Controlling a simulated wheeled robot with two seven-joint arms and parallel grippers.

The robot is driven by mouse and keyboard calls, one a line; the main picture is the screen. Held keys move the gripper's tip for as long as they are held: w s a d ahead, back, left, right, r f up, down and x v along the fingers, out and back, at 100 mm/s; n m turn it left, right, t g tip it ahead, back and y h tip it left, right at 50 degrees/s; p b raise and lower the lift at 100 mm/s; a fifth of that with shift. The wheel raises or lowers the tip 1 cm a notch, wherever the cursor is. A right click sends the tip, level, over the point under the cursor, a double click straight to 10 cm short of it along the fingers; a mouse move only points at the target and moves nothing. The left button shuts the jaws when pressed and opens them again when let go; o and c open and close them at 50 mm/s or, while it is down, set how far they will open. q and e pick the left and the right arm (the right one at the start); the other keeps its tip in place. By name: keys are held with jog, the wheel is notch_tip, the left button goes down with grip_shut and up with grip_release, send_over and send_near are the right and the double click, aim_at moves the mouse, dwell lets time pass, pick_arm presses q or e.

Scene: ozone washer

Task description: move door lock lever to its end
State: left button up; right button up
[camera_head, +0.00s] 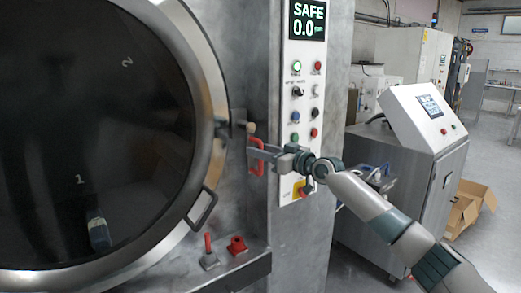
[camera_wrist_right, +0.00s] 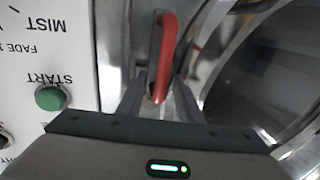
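The door lock lever is a red bent handle (camera_head: 257,155) on the metal front, between the round door and the control panel. It also shows in the right wrist view (camera_wrist_right: 165,50), where its near end lies between my fingers. My right gripper (camera_head: 262,153) reaches in from the right, with its fingertips around the lever. In the right wrist view, my right gripper (camera_wrist_right: 160,95) has its fingers apart, with a narrow gap seen on each side of the lever. Contact is not clear. My left gripper is not in view.
The round door (camera_head: 100,130) with dark glass fills the left. The control panel (camera_head: 305,100) with buttons stands close beside my gripper; its green START button (camera_wrist_right: 51,97) shows up close. A ledge (camera_head: 215,270) with red controls lies below. A grey console (camera_head: 410,160) stands at right.

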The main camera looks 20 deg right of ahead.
grip_shut()
